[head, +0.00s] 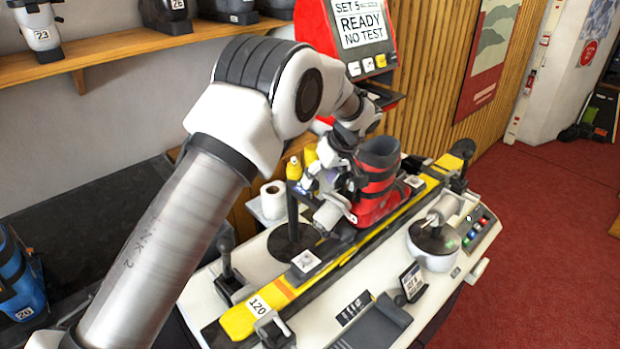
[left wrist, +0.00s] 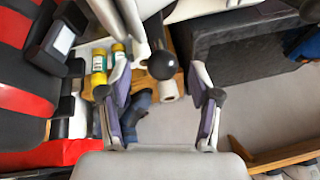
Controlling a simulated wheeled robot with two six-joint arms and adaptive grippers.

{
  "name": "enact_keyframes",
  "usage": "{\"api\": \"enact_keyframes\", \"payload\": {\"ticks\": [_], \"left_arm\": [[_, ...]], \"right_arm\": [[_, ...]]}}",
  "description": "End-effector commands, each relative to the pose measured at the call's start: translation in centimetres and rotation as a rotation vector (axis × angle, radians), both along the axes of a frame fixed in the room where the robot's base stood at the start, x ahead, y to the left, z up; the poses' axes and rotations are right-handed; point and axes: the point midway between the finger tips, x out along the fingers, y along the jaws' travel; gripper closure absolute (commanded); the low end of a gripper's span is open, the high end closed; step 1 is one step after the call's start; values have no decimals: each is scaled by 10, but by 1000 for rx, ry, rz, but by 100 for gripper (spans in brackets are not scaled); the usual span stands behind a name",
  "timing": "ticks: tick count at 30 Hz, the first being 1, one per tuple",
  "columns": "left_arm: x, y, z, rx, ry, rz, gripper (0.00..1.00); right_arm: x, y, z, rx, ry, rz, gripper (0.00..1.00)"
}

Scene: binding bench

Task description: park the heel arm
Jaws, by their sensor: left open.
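My left gripper (head: 312,186) reaches down over the bench beside the red and black ski boot (head: 378,185). In the left wrist view its two fingers (left wrist: 162,105) are spread, with nothing held between them. A black ball knob (left wrist: 162,66) lies between and beyond the fingertips, apart from both. In the head view a thin black post (head: 292,212) on a round black base stands just left of the gripper. A pale cylinder (head: 331,213) is beside it, partly hidden by the gripper. I cannot tell for certain which of these parts is the heel arm. My right gripper is out of view.
The boot is on a yellow ski (head: 240,322) along the bench (head: 345,290). A paper roll (head: 272,198) and yellow bottles (head: 293,168) stand behind. A second round-based device (head: 434,243) and lit buttons (head: 476,233) are at right. A red screen unit (head: 350,40) rises behind.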

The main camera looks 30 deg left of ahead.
Motion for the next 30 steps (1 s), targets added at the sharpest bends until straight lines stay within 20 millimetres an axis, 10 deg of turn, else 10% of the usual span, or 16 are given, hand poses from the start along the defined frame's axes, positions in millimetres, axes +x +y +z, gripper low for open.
{"api": "enact_keyframes", "payload": {"ticks": [13,19,30], "left_arm": [[1,15,-30,-1,1,-1,37],[1,14,-30,-1,1,-1,100],[-1,15,-32,-1,2,-25,100]], "right_arm": [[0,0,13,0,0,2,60],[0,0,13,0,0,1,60],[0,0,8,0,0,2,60]]}}
